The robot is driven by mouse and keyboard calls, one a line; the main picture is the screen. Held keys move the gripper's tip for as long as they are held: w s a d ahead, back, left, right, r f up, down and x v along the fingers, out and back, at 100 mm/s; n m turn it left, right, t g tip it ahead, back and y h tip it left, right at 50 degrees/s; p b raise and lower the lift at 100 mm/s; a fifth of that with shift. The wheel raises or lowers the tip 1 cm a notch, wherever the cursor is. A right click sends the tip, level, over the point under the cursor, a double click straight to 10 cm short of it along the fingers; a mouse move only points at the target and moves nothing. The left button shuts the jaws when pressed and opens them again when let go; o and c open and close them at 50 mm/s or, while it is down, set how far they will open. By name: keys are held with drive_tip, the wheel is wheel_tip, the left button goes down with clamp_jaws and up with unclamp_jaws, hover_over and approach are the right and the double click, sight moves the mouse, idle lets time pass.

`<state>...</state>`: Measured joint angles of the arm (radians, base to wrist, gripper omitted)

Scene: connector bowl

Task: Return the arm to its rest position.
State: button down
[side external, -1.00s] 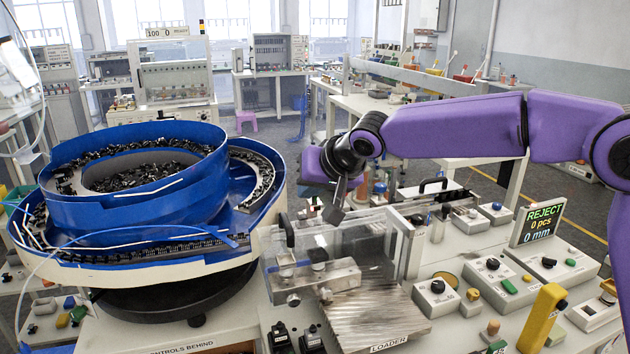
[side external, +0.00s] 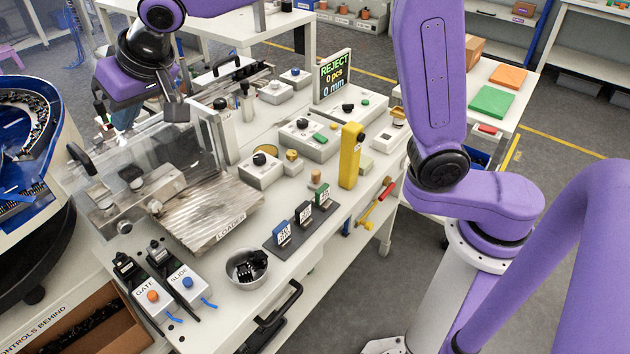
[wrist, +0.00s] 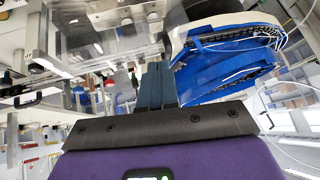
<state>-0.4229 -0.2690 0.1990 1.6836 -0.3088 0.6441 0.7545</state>
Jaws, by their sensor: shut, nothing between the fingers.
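My gripper (side external: 174,110) hangs at the upper left of the side external view, above the back of the clear-covered loader. Its fingers are together and hold nothing. In the wrist view the dark fingers (wrist: 155,75) show side by side with no gap I can make out. My purple arm runs from its base at the right up out of the top of the side external view, so part of it is cut off.
Below my gripper are a clear cover (side external: 150,150) and the ribbed loader plate (side external: 205,212). The blue feeder bowl (side external: 50,150) stands left. A metal bowl (side external: 238,283) holds black connectors. A REJECT display (side external: 333,78) and a yellow post (side external: 350,155) stand right of the loader.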

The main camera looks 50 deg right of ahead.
drive_tip(key=s+d+f+n+g, duration=0.2)
drive_tip(key=s+d+f+n, duration=0.1)
drive_tip(key=s+d, duration=0.6)
drive_tip(key=s+d+f+n+g+h, duration=0.1)
drive_tip(key=s+d+f+n, duration=0.3)
drive_tip(key=s+d, duration=0.5)
drive_tip(key=s+d+f+n+g+h, duration=0.1)
drive_tip(key=s+d+f+n+g, duration=0.2)
drive_tip(key=s+d, duration=0.6)
drive_tip(key=s+f+n, duration=0.1)
drive_tip(key=s, duration=0.6)
drive_tip(key=shift+f+g, duration=0.3)
drive_tip(key=shift+g, duration=0.1)
